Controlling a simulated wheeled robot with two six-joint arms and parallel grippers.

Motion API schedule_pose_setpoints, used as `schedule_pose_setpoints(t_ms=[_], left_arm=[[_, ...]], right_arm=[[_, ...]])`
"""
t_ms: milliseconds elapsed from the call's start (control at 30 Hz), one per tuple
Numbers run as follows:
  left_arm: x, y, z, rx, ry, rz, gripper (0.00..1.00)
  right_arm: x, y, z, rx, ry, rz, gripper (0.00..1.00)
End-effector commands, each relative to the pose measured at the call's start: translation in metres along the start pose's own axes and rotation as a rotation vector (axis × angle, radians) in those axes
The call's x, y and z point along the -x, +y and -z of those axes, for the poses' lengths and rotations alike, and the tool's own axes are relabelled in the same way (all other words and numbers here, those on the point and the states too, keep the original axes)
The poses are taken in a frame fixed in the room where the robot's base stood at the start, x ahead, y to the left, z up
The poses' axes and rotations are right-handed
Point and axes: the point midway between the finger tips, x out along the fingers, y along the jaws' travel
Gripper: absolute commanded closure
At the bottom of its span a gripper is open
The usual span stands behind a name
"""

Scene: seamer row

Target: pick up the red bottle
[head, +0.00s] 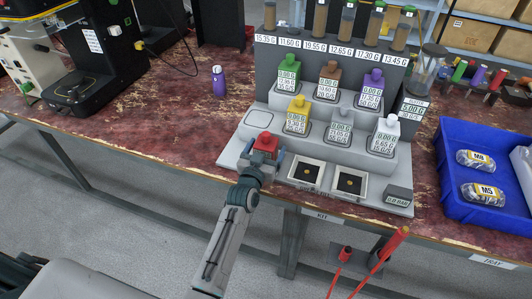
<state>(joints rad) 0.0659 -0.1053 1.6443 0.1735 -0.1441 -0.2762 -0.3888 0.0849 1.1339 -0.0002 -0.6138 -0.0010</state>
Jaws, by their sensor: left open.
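The red bottle (266,142) is at the front left of the grey stepped stand (236,153), near the table's front edge. Only its red upper part shows; my gripper hides the rest. My left gripper (262,156) is open, with one finger on each side of the red bottle. I cannot tell whether the fingers touch it. My right gripper is not in view.
Behind it on the stand are a yellow bottle (298,107), a grey one (341,117) and a white one (387,128), with more above. Two small trays (306,184) lie right of my gripper. A purple bottle (219,82) and blue crate (452,150) are farther off.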

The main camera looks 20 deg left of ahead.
Motion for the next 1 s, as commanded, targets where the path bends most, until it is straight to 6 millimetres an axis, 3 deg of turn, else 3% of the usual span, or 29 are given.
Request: schedule_pose_setpoints(t_ms=[67,300,367,667,967,1000], left_arm=[[0.000,0.000,0.000,0.000,0.000,0.000,0.16],[0.000,0.000,0.000,-0.001,0.000,0.000,0.64],[0.000,0.000,0.000,-0.001,0.001,0.000,0.73],[0.000,0.000,0.004,-0.001,0.001,0.000,0.73],[0.000,0.000,0.037,-0.001,0.005,0.000,0.73],[0.007,0.000,0.035,0.000,0.000,0.001,0.73]], right_arm=[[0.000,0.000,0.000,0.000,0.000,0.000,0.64],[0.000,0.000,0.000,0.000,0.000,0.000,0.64],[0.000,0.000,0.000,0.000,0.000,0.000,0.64],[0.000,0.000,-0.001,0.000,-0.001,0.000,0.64],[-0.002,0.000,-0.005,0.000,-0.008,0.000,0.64],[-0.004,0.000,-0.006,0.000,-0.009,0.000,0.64]])
